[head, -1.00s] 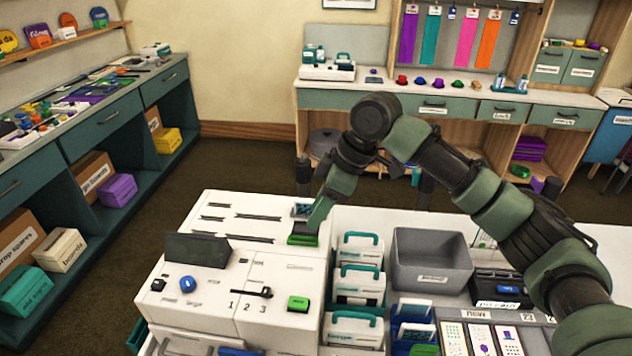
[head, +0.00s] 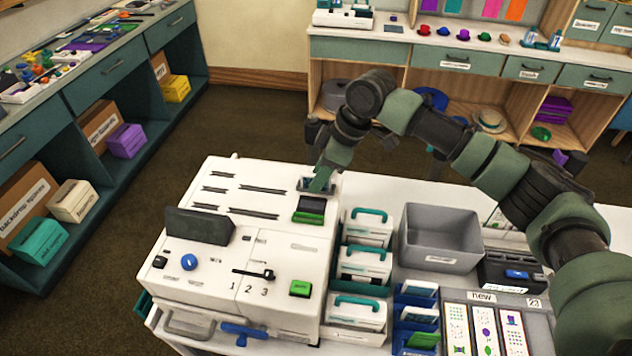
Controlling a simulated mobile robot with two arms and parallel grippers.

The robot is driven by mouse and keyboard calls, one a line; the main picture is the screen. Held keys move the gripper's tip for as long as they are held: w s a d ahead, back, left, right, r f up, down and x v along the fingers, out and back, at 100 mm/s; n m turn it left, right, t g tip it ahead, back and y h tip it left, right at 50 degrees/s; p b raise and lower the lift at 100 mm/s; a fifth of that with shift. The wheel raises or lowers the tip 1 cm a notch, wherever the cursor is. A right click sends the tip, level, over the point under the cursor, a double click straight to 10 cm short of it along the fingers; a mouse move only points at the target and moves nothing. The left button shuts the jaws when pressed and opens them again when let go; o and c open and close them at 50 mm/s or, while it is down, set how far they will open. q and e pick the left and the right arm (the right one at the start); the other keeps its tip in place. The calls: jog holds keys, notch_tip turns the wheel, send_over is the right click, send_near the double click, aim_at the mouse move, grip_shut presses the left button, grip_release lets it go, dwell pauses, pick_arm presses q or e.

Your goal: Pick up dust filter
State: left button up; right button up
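No part is labelled dust filter that I can read. A white machine (head: 215,262) stands on the white table. On its back right corner is a small grey framed recess (head: 304,184), partly hidden by my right gripper (head: 319,186). The gripper points down at this recess; whether it touches or holds anything there I cannot tell, since its fingertips are small and overlap. Just in front of it a black and green block (head: 309,210) lies on the machine top, clear of the gripper. My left gripper is not in view.
Right of the machine stand white cases with teal handles (head: 364,265) and an empty-looking grey bin (head: 440,250). A dark screen (head: 199,226) rises from the machine's left side. A blue handle (head: 244,331) juts from its front. Open floor lies behind and left.

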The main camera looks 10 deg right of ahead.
jog(key=shift+f, duration=0.25)
grip_shut()
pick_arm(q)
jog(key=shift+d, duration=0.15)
pick_arm(e)
jog(key=shift+r, duration=0.2)
